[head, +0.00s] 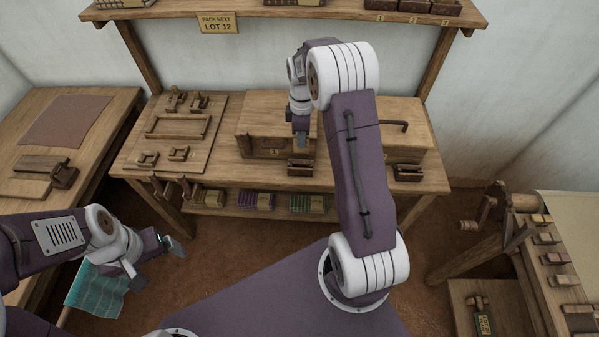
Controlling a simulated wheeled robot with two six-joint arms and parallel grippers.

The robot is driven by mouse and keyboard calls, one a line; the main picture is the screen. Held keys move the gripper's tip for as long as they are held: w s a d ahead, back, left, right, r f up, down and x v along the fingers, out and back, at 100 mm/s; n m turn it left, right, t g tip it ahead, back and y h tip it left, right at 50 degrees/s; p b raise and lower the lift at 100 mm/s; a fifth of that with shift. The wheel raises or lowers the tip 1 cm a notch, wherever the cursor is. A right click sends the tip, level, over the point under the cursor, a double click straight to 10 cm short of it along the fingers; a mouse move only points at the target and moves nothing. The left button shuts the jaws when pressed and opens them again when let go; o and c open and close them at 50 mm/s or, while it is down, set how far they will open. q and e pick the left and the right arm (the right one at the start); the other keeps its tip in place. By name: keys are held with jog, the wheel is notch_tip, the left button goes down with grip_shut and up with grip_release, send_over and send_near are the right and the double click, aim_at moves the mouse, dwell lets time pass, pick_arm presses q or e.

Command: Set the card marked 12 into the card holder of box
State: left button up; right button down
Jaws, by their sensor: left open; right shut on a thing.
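A wooden box (254,125) stands on the workbench at the middle, with a small dark holder (270,143) on its front. My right gripper (301,138) is at the box's right front, pointing down. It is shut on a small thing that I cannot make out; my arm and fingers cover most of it. I cannot read a 12 on any card here. A second wooden box (408,145) is to the right, partly behind my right arm. My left gripper (178,247) is open and empty, low at the left over the floor, away from the boxes.
A sign reading LOT 12 (218,23) hangs from the upper shelf (290,13). Dark wooden blocks (408,172) lie at the workbench's front edge. A tool board (170,165) is left of the box. A side table (95,102) is at the left, a loom frame (480,262) at the right.

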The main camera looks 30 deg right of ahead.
aim_at(301, 151)
jog(key=f, duration=0.5)
jog(key=shift+s+a, duration=0.1)
jog(key=shift+a, duration=0.25)
jog(key=shift+d+f, duration=0.2)
jog(key=shift+f, duration=0.15)
notch_tip(301, 151, down, 3)
jog(key=shift+a+f, duration=0.1)
jog(key=shift+f, duration=0.4)
jog(key=c, duration=1.6)
grip_release()
jog(key=shift+o, duration=0.2)
jog(key=shift+r, duration=0.15)
notch_tip(301, 151, up, 12)
jog(key=shift+r, duration=0.15)
jog(key=s+a+m, duration=0.5)
jog(key=s+m, duration=0.1)
jog(key=s, duration=0.3)
jog(key=s+a+m+t, duration=0.1)
jog(key=s+a+m, duration=0.5)
jog(key=s, duration=0.3)
jog(key=shift+s, duration=0.15)
